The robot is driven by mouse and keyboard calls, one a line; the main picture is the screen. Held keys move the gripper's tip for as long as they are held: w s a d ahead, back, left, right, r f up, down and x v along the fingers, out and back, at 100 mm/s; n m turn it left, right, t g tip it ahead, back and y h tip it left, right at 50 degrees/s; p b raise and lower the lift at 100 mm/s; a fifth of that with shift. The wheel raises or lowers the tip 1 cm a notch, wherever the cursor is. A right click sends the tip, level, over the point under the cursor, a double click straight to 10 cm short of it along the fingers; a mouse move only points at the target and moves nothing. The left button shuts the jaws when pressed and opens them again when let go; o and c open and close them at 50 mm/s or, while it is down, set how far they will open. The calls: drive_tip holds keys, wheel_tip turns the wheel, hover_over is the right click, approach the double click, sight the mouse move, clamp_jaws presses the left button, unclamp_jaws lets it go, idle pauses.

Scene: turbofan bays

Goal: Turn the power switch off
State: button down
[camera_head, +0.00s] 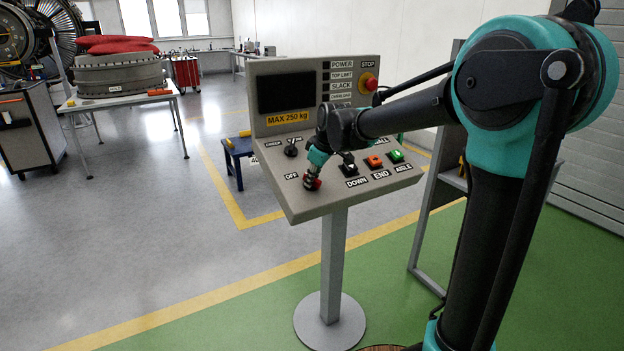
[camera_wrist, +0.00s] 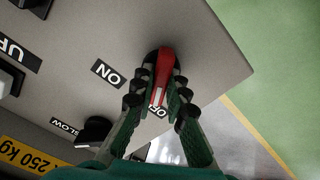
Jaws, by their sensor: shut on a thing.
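The power switch has a red handle (camera_wrist: 165,68), seen in the wrist view between my fingers. My gripper (camera_wrist: 164,85) is shut on this handle, one finger on each side. The OFF label (camera_wrist: 157,98) shows partly between the fingers, at the lower end of the red handle. The ON label (camera_wrist: 108,73) lies to the left of the handle. In the head view my gripper (camera_head: 313,182) is at the lower left corner of the control panel (camera_head: 330,200), beside the OFF label (camera_head: 291,176). Only bits of red show there; the fingers hide most of the switch.
A red stop button (camera_head: 369,82) is at the panel's upper right. A small black knob (camera_head: 291,147) is above my gripper. An orange button (camera_head: 374,162) and a green button (camera_head: 396,156) lie to the right.

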drive_tip(key=shift+n, duration=0.4)
drive_tip(key=c, duration=1.5)
unclamp_jaws()
drive_tip(key=shift+c, duration=0.2)
drive_tip(key=v, duration=1.2)
